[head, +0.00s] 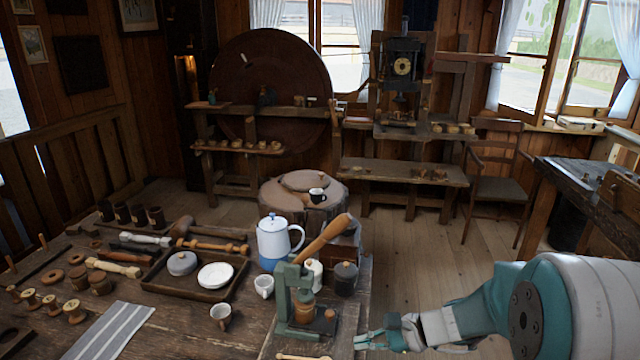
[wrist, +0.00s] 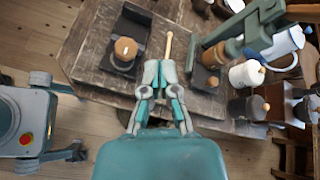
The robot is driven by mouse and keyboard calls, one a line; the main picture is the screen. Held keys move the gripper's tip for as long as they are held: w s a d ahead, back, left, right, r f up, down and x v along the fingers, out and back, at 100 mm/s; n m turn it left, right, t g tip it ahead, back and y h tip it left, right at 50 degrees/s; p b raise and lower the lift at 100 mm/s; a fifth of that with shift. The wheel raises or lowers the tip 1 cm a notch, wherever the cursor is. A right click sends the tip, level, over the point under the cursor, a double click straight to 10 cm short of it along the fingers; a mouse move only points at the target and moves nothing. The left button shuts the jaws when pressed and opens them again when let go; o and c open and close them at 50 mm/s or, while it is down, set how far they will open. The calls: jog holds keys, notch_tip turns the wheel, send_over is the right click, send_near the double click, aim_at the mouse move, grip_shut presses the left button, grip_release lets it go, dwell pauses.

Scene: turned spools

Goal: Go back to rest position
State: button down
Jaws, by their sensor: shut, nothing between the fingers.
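My gripper (head: 360,340) shows at the bottom of the head view, at the right front edge of the wooden table (head: 180,335). In the wrist view my gripper (wrist: 160,68) has its teal fingers together with nothing between them. A slim wooden handle (wrist: 168,45) lies on the table just beyond the fingertips; whether they touch it I cannot tell. A green press (head: 296,305) with a long wooden lever stands left of my gripper in the head view. A round wooden-topped piece (wrist: 126,49) sits on a dark base at the left in the wrist view.
A blue and white pot (head: 274,240), a dark lidded jar (head: 346,278) and a white mug (head: 264,286) stand close to the press. Several spools (head: 75,311) stand at the left. Open floor (head: 425,255) lies right of the table; a workbench (head: 585,180) stands further right.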

jog(key=s+d+r+n+t+h, duration=0.1)
jog(key=s+d+r+n+h, duration=0.2)
jog(key=s+r+n+h, duration=0.3)
jog(key=s+d+r+n+t+h, duration=0.2)
jog(key=s+r+n+h, duration=0.4)
jog(key=s, duration=0.6)
jog(key=d+n, duration=0.1)
jog(key=n, duration=0.1)
jog(key=shift+s+d+n, duration=0.3)
jog(key=shift+s+d, duration=0.1)
